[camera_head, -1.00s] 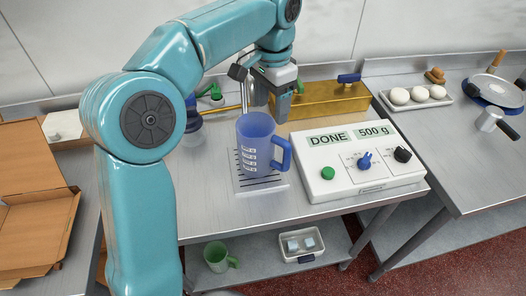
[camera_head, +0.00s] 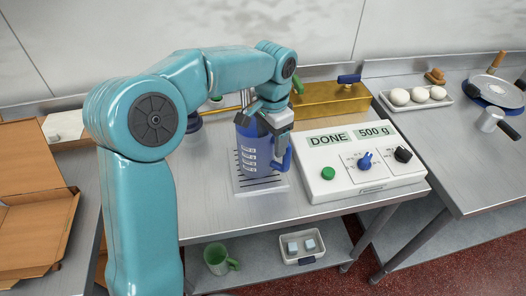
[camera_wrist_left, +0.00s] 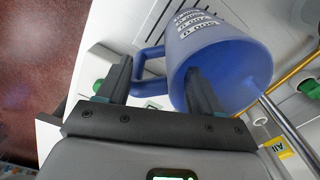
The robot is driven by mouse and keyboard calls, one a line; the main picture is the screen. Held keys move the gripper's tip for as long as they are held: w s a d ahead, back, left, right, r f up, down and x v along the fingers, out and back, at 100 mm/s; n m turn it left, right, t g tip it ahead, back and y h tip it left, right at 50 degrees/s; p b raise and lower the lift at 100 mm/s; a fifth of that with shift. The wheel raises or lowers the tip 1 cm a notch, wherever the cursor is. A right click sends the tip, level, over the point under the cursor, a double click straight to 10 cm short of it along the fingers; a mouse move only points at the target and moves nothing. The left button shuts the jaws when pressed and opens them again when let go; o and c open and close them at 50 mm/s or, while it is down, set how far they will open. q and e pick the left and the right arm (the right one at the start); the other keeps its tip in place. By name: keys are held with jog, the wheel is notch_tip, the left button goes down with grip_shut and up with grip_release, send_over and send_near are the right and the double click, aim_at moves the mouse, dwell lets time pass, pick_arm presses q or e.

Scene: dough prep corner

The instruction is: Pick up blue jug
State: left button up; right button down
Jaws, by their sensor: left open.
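The blue jug (camera_head: 255,158), with white markings on its side, stands upright on a lined metal plate (camera_head: 243,187). Its handle (camera_head: 285,160) faces right. My left gripper (camera_head: 279,142) is at the jug's rim on the handle side, open, and partly covers the jug's top. In the left wrist view, the open fingers of my left gripper (camera_wrist_left: 158,78) lie on both sides of the jug's handle (camera_wrist_left: 150,72). One finger overlaps the mouth of the jug (camera_wrist_left: 205,38); the other is outside the handle. Contact cannot be made out. My right gripper is not in view.
A white control box (camera_head: 358,190) reading "DONE 500 g" stands close on the jug's right. A brass-coloured box (camera_head: 335,103) is behind. A green mug (camera_head: 217,258) and a white tray (camera_head: 303,257) are on the lower shelf. The table front is clear.

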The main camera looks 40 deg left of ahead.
pick_arm(q)
grip_shut()
dwell(1.3)
